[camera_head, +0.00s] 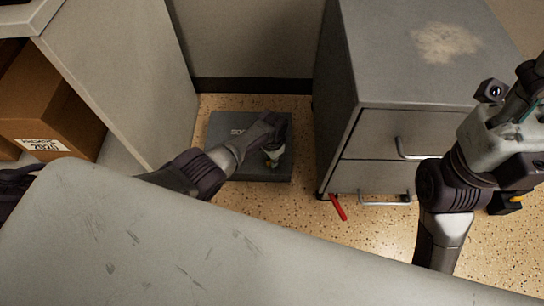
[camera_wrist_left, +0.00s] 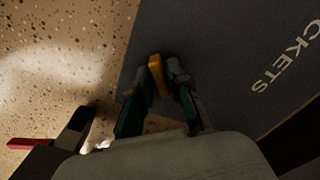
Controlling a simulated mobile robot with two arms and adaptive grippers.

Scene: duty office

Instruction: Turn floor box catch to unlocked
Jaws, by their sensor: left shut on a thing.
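The floor box (camera_head: 222,130) is a dark grey, flat box on the floor between the desk side and the drawer cabinet. White lettering ending in "CKETS" shows on its top (camera_wrist_left: 290,50) in the left wrist view. A small orange catch (camera_wrist_left: 157,73) stands between the fingers of my left gripper (camera_wrist_left: 160,85), which is shut on it. In the head view my left gripper (camera_head: 273,156) is at the right part of the box and hides the catch. My right gripper (camera_head: 532,95) is at the right edge, partly cut off, away from the box; its jaws are unclear.
A grey drawer cabinet (camera_head: 425,80) stands right of the box. A red object (camera_head: 338,207) lies on the floor by its corner. A grey tabletop (camera_head: 170,240) fills the foreground. A cardboard box (camera_head: 55,95) sits in the shelf at left.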

